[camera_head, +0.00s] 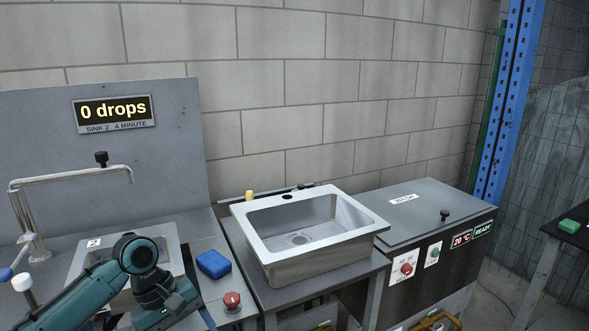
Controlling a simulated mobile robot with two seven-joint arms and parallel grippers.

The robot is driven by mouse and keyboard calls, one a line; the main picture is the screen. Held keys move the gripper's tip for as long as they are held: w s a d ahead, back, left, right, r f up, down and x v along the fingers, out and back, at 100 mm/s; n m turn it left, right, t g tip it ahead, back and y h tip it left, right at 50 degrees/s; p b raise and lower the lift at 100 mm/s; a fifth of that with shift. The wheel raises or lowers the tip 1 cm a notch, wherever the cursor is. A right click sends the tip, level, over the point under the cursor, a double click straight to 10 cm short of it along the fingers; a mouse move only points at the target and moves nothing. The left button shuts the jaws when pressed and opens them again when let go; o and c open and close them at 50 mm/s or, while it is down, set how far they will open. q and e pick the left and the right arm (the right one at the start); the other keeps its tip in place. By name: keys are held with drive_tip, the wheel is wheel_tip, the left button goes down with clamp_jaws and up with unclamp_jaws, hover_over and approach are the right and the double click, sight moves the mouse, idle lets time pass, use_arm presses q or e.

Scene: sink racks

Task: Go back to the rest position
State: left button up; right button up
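One of my teal arms comes in at the lower left, bent in front of the sink marked 2 (172,240). Its joints show, but no gripper fingers can be made out; the arm's end runs down to the bottom edge. My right arm and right gripper are outside the view. I see nothing held.
A loose steel sink (325,262) stands on the middle bench. A blue sponge-like block (213,264) and a red button (232,300) lie near the arm. A curved tap (75,176) rises at left. A lidded wash unit (420,228) and a blue post (508,100) stand right.

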use_arm(q)
drive_tip(key=s+d+f+m+t+h+p, duration=0.1)
drive_tip(key=s+d+f+m+t, duration=0.2)
drive_tip(key=f, duration=0.4)
drive_tip(key=s+d+f+m+t+h, duration=0.1)
drive_tip(key=s+d+f+m+t, duration=0.15)
drive_tip(key=d+f, duration=0.35)
drive_tip(key=s+a+m+t+y+p, duration=0.1)
drive_tip(key=s+a+m+t+y, duration=0.2)
drive_tip(key=s, duration=0.9)
drive_tip(key=a+m+t, duration=0.1)
drive_tip(key=t, duration=0.2)
drive_tip(key=shift+f+m+t, duration=0.3)
drive_tip(key=shift+m+t, duration=0.05)
